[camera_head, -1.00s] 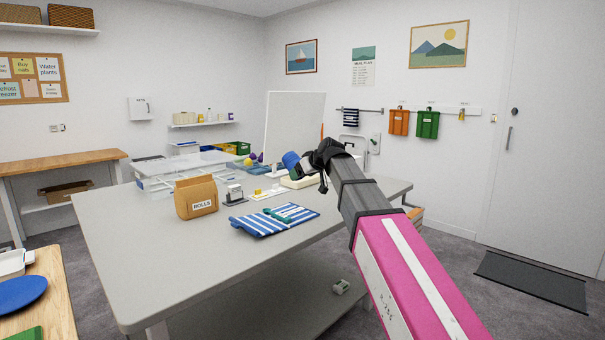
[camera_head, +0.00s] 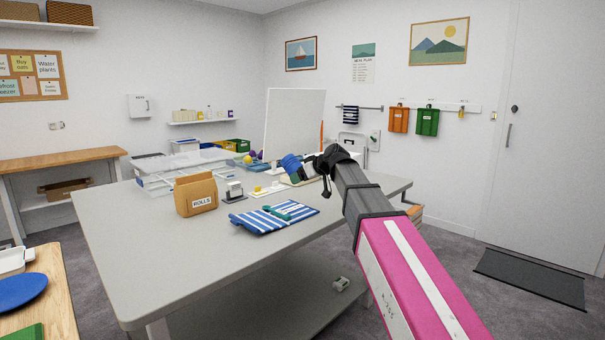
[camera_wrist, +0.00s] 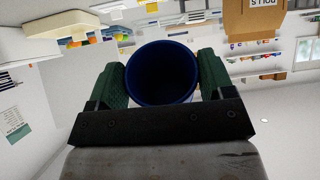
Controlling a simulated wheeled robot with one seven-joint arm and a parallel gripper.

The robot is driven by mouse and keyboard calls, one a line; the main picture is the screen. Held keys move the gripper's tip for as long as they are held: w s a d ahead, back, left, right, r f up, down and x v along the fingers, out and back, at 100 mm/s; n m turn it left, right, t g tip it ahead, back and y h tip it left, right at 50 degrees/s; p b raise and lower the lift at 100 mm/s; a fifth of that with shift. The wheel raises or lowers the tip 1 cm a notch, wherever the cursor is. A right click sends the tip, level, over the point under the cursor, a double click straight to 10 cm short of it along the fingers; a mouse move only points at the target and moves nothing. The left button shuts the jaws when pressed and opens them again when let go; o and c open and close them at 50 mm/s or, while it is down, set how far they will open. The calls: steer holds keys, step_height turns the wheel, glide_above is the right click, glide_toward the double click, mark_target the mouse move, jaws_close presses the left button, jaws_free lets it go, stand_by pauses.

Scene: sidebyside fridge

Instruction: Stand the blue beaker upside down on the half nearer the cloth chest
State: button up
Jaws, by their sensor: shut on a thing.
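The blue beaker (camera_head: 291,163) is held above the back part of the grey table (camera_head: 150,250). In the wrist view the beaker (camera_wrist: 160,72) sits between the two green finger pads of my gripper (camera_wrist: 162,78), which is shut on it. Its round mouth and dark inside face the wrist camera. In the head view my gripper (camera_head: 309,167) partly hides the beaker, and the beaker looks tilted. I cannot make out for certain the cloth chest or its nearer half.
Clear bins (camera_head: 160,181) stand at the back left. An upright white panel (camera_head: 293,122) rises behind the beaker. The table's front is clear.

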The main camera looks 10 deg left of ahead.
steer(key=shift+f, duration=4)
steer(key=shift+f, duration=0.55)
steer(key=o, duration=1.3)
steer(key=v, duration=1)
steer(key=shift+s+d+r, duration=0.2)
steer(key=shift+s+d, duration=0.05)
